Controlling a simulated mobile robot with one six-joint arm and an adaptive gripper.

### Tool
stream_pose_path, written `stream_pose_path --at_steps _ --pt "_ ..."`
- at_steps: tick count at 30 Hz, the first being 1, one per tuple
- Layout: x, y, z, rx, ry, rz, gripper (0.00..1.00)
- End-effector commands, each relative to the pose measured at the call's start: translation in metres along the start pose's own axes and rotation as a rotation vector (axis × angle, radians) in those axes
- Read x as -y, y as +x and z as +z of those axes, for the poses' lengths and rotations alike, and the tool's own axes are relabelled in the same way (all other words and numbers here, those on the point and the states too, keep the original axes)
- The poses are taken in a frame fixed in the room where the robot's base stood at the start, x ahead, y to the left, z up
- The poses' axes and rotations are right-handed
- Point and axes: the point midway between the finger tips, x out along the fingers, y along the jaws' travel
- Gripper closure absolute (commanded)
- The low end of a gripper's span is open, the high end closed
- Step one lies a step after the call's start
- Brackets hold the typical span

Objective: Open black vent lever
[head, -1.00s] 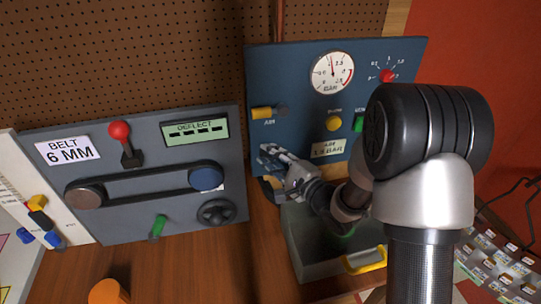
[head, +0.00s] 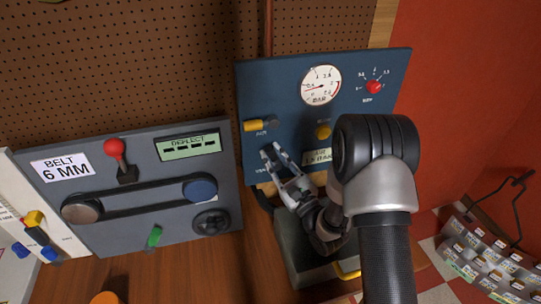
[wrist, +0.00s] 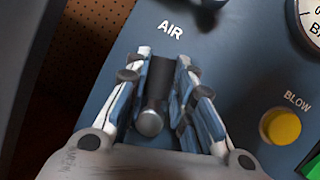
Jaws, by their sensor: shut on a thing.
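The blue air panel (head: 225,0) is not well marked at its edge, but its face (head: 300,130) stands upright at the back. The black vent lever (wrist: 158,85) is a dark bar with a round grey end, pointing down in the wrist view. My gripper (wrist: 162,62) is shut on it, one finger on each side; its fingertips also show in the head view (head: 272,154). The fingers hide most of the lever in the head view. The pressure gauge (head: 321,86) has its needle pointing left, near the low end.
A yellow AIR lever (head: 252,126) sits just above my gripper. A yellow BLOW button (wrist: 281,127) and a red knob (head: 374,87) are to the right. A grey bin (head: 290,245) is below. The belt panel (head: 130,235) stands on the left.

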Motion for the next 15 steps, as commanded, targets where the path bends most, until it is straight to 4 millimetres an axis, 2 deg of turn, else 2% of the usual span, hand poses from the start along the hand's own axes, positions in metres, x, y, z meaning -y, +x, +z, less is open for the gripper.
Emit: stream_pose_path --at_steps 6,15 --pt "0.0055 -0.0003 0.0027 0.018 0.108 -0.042 1.00" --pt "0.0084 -0.0017 0.0005 0.034 0.174 -0.071 1.00"
